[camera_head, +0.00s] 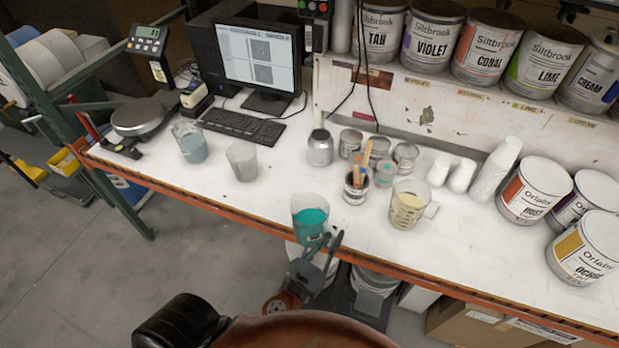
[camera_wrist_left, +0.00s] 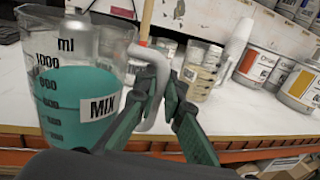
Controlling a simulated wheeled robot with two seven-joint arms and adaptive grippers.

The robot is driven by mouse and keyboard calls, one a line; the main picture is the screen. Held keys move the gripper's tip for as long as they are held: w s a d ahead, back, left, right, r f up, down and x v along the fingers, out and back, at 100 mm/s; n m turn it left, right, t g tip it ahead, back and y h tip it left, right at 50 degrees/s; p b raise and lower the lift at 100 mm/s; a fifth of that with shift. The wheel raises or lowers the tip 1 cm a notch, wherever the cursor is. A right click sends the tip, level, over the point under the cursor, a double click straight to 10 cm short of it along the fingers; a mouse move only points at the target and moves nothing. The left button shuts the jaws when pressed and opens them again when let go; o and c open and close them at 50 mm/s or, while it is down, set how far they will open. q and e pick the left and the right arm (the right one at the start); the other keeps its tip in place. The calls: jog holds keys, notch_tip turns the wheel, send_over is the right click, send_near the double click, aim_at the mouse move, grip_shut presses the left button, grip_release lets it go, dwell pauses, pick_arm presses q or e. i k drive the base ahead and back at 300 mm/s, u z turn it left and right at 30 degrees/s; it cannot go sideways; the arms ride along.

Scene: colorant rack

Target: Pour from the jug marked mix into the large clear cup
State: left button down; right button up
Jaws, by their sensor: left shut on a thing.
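The jug marked MIX (camera_head: 308,211) holds teal liquid and looks roughly upright at the bench's front edge. Its label and scale show in the left wrist view (camera_wrist_left: 75,95). My left gripper (camera_head: 326,242) is shut on the jug's pale handle (camera_wrist_left: 158,85), seen between the fingers (camera_wrist_left: 160,105). I cannot tell if the jug's base touches the bench. A large clear cup (camera_head: 242,162), looking greyish, stands on the bench to the left of and behind the jug. My right gripper is not in view.
A jug of blue-grey liquid (camera_head: 191,146) stands left of the cup. A jug of cream liquid (camera_head: 408,204), a can of stir sticks (camera_head: 355,190) and a metal can (camera_head: 319,149) stand right of it. Bare white bench (camera_head: 265,200) lies between the MIX jug and the cup.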

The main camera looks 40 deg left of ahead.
aim_at(241, 156)
jog(key=k, duration=0.6)
jog(key=u, duration=1.05)
jog(key=i, duration=1.15)
jog(key=u, duration=0.05)
